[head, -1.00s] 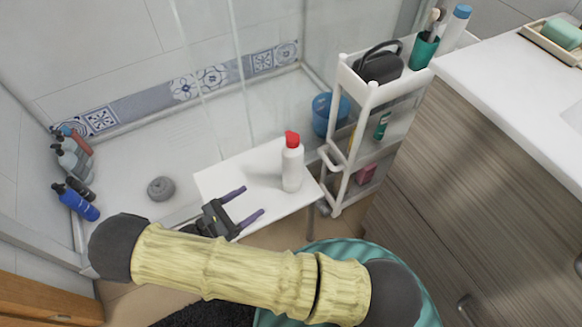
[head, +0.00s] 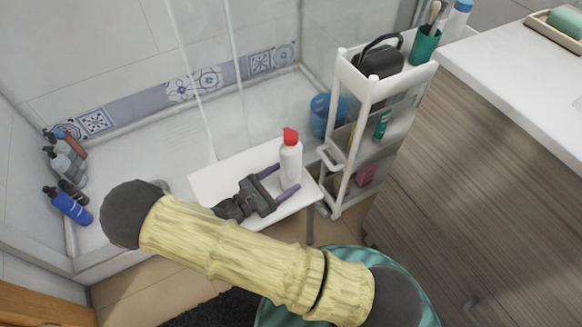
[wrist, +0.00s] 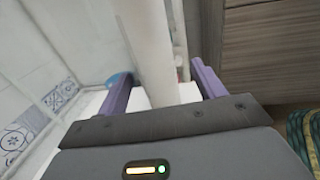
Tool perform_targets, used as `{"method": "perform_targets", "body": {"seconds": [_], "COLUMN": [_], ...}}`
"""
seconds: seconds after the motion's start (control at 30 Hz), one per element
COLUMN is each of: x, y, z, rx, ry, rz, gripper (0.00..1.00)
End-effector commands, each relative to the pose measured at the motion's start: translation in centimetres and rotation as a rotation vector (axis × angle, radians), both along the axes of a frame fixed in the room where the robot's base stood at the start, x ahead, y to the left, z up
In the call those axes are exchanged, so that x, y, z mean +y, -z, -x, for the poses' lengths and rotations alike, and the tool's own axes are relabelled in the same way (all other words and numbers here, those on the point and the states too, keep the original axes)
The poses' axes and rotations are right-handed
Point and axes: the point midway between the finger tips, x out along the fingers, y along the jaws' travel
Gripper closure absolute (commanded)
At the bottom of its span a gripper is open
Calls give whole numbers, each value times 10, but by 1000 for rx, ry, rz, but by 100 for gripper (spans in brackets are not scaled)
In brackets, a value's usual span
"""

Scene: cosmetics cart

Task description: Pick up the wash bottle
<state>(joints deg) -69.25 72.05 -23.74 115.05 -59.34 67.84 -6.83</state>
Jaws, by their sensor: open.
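The wash bottle (head: 290,165) is white with a red cap. It stands upright on a small white table in the middle of the head view. My gripper (head: 285,179) is open at the bottle's lower part, with one purple finger on each side of it. In the wrist view the white bottle (wrist: 150,50) rises between the two spread fingers (wrist: 160,82). I cannot tell whether either finger touches it.
The white table (head: 218,180) is otherwise clear. A white cart (head: 345,150) with a dark bag (head: 380,62) and a green cup (head: 423,47) stands close on the right. A wooden cabinet (head: 480,180) is further right. Several bottles (head: 68,205) stand at the far left.

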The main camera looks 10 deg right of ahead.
Motion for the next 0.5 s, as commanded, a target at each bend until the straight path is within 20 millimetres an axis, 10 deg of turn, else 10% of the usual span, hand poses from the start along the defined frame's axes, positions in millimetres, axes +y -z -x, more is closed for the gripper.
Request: {"method": "perform_targets", "body": {"seconds": [0.5], "x": [-28], "y": [-2], "z": [-21], "rx": [-1], "ry": [7], "rz": [0], "gripper": [31]}}
